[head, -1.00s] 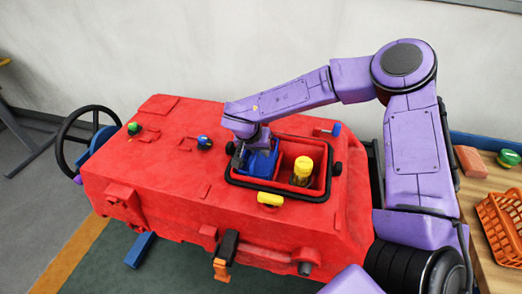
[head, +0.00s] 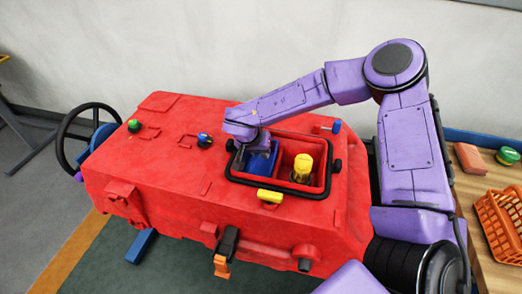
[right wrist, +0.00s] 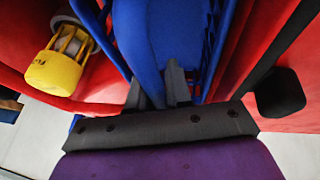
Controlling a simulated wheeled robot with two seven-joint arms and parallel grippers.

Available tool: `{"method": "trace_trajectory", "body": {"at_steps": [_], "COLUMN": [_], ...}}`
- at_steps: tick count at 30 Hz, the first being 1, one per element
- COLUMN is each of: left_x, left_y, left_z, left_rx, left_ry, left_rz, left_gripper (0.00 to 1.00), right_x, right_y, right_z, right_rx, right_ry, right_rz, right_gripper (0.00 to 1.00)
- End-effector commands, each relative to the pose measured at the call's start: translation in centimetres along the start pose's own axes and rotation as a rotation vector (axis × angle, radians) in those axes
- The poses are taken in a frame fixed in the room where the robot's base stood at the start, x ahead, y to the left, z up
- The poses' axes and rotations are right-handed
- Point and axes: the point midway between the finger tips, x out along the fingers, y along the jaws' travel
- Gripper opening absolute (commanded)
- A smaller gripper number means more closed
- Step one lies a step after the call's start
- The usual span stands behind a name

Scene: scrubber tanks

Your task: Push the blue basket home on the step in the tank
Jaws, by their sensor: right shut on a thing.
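The blue basket (head: 262,161) sits in the left compartment of the open tank (head: 236,180) in the red scrubber body. Its sides also show close up in the right wrist view (right wrist: 170,25). My right gripper (head: 243,153) reaches down at the basket's left side, and its dark fingers (right wrist: 155,90) are closed on a blue wall of the basket. The step under the basket is hidden, so I cannot tell whether the basket rests on it. My left gripper is out of view.
A yellow-capped float cage (head: 302,168) stands in the right compartment, beside the basket; it also shows in the right wrist view (right wrist: 58,68). Black knobs (head: 337,166) and a yellow latch (head: 270,196) edge the opening. An orange crate (head: 498,225) stands on the wooden table at right.

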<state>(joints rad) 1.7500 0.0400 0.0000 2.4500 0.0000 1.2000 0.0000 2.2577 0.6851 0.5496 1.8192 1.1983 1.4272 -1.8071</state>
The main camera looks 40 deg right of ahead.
Motion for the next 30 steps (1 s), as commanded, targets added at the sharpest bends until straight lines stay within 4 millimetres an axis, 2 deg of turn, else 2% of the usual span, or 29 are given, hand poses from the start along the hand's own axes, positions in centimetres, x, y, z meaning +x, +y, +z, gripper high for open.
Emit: {"method": "trace_trajectory", "body": {"at_steps": [30], "left_x": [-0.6], "left_y": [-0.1], "left_z": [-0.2], "left_rx": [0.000], "left_ry": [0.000], "left_rz": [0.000], "left_gripper": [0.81], "right_x": [1.5], "right_y": [-0.3], "right_z": [0.6], "right_rx": [0.000], "right_ry": [0.000], "right_rz": [-0.001], "right_gripper": [0.00]}}
